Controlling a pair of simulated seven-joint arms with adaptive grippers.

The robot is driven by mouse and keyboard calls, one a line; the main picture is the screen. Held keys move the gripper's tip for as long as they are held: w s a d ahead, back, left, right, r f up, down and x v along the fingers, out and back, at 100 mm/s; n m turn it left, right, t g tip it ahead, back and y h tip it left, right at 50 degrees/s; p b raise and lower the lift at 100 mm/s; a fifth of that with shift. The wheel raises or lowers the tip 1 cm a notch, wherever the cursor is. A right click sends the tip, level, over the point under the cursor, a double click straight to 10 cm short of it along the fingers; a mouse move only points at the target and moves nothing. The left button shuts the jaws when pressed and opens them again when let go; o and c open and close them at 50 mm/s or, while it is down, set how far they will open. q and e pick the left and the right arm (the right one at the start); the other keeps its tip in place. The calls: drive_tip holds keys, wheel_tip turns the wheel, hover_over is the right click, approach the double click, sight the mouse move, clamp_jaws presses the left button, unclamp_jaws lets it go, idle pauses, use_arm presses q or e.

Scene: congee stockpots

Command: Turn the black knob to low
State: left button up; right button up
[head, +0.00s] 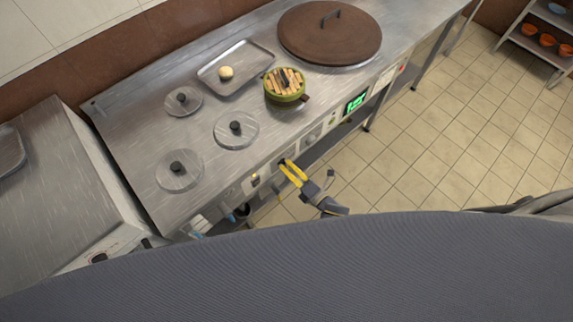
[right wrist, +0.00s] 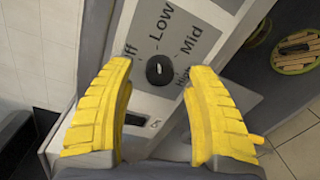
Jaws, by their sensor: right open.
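The black knob (right wrist: 160,71) is on a grey panel marked Off, Low, Mid and High in the right wrist view. A short pale mark shows on its face, but I cannot tell for sure which label it points at. My right gripper (head: 292,171) has yellow fingers and is at the front panel of the steel counter in the head view. Its fingers (right wrist: 163,75) are open on either side of the knob, with visible gaps, and hold nothing. In the head view the knob is hidden by or lost near the fingers.
The steel counter (head: 142,137) carries several round lids, a tray (head: 248,53) with a pale round item, a green pot (head: 285,97) and a large brown lid (head: 328,36). A green display (head: 355,103) is farther right on the panel. Tiled floor (head: 440,150) lies open.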

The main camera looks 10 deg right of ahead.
drive_tip(key=v, duration=1)
idle(0.3)
drive_tip(key=s+d+f+m+g+h, duration=0.2)
drive_tip(key=s+d+f+m, duration=0.1)
drive_tip(key=f+m, duration=0.3)
drive_tip(key=s+d+f+m+g+h, duration=0.2)
drive_tip(key=s+d+f+m, duration=0.15)
drive_tip(key=f, duration=0.55)
drive_tip(key=s+d+f+m+g+h, duration=0.1)
drive_tip(key=s+d+f+m+h, duration=0.2)
drive_tip(key=f+m, duration=0.35)
drive_tip(key=s+f+m+g, duration=0.2)
drive_tip(key=s+f, duration=0.3)
drive_tip(key=s, duration=0.3)
drive_tip(key=s+d+f+m+g+h, duration=0.1)
drive_tip(key=s+f+m+g, duration=0.2)
drive_tip(key=s, duration=0.6)
drive_tip(key=s+f+m+g, duration=0.3)
drive_tip(key=s+f, duration=0.4)
drive_tip(key=s, duration=0.2)
drive_tip(key=shift+d+g+h, duration=0.3)
drive_tip(key=shift+d, duration=0.1)
